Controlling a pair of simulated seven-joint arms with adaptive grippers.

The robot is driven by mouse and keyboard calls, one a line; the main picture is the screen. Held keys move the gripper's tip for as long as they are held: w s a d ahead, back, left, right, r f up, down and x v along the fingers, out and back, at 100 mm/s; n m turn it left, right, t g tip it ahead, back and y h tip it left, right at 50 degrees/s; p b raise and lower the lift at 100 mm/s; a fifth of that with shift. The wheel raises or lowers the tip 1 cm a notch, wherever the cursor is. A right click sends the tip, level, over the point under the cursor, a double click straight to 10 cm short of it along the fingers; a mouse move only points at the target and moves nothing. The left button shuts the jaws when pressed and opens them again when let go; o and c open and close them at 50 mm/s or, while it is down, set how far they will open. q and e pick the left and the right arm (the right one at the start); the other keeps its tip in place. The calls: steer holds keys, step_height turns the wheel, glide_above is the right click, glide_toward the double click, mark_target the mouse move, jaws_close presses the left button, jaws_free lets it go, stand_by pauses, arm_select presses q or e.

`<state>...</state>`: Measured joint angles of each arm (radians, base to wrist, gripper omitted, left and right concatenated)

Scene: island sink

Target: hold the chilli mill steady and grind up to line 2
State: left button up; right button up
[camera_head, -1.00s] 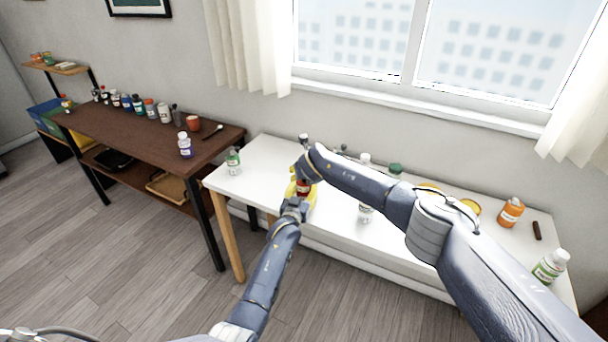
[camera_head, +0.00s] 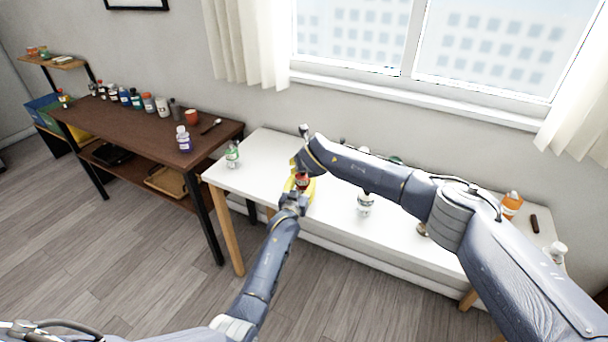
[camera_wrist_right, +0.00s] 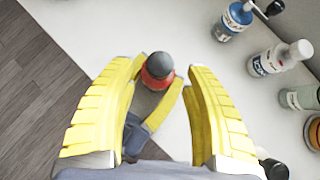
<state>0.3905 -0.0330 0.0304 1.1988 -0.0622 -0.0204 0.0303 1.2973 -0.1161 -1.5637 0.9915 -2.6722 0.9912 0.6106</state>
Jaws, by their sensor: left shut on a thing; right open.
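The chilli mill (camera_head: 302,182) is red and stands near the front edge of the white table (camera_head: 262,150). In the right wrist view the mill (camera_wrist_right: 158,72) shows a red body and a dark rounded top. My left gripper (camera_head: 297,190) is shut on the mill from the front; one of its yellow fingers (camera_wrist_right: 166,107) shows beside it in the right wrist view. My right gripper (camera_wrist_right: 165,72) is open, its two yellow fingers either side of the mill in that view. I cannot tell whether they touch it. The line marks are not visible.
A green-labelled bottle (camera_head: 232,156) stands left on the white table, a white bottle (camera_head: 365,203) right of the mill. An orange bottle (camera_head: 511,204) and dark object (camera_head: 534,224) are farther right. A blue-labelled bottle (camera_wrist_right: 233,20) shows in the wrist view. A brown table (camera_head: 110,128) holds several bottles.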

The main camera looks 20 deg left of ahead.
arm_select(q)
steer(key=o, duration=1.3)
